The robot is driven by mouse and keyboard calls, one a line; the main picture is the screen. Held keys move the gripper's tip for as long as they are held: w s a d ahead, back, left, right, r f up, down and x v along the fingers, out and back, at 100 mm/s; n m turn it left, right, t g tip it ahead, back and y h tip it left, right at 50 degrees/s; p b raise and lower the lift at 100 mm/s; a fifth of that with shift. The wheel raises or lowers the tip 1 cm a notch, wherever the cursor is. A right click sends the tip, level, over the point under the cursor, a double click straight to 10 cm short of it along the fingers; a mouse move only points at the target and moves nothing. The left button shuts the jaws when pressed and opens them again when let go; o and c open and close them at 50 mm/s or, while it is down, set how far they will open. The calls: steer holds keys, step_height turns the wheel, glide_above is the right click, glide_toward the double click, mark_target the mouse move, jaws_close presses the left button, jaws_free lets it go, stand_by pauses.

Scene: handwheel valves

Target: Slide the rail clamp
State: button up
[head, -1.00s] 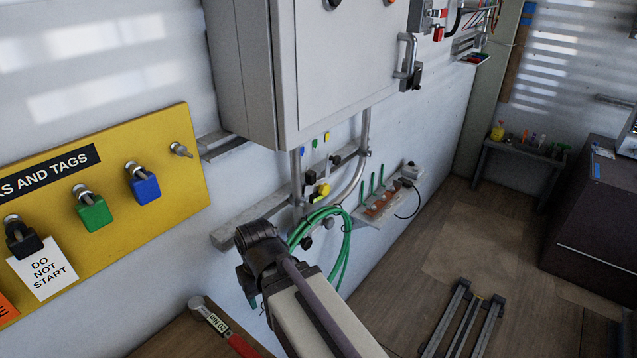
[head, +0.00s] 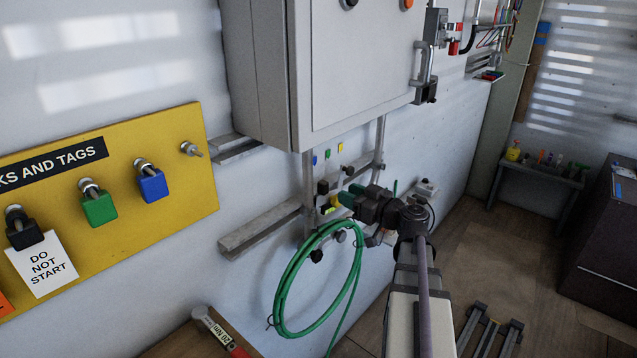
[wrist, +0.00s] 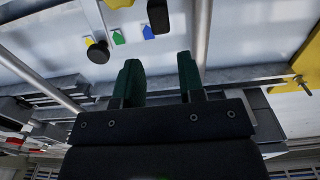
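A grey metal rail (head: 262,228) runs along the wall under the cabinet. Dark-knobbed fittings (head: 323,187) and a yellow piece (head: 330,208) sit by it; I cannot tell for certain which is the rail clamp. My gripper (head: 346,200) points left close to these fittings, partly covering the rail. In the wrist view, its two green fingertips (wrist: 160,76) are apart with nothing between them. There, a round black knob (wrist: 98,52) is left of the fingers and a black block (wrist: 157,16) is beyond the gap. The rail (wrist: 235,77) also crosses there.
A grey cabinet (head: 365,75) hangs above, with vertical pipes (head: 308,190) below it. A coiled green hose (head: 283,290) hangs below the rail. A yellow lock board (head: 190,190) is at left. The floor at right (head: 465,245) is mostly clear.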

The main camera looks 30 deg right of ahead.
mark_target(319, 182)
steer(key=x, duration=1.1)
steer(key=shift+a, duration=0.1)
jaws_close()
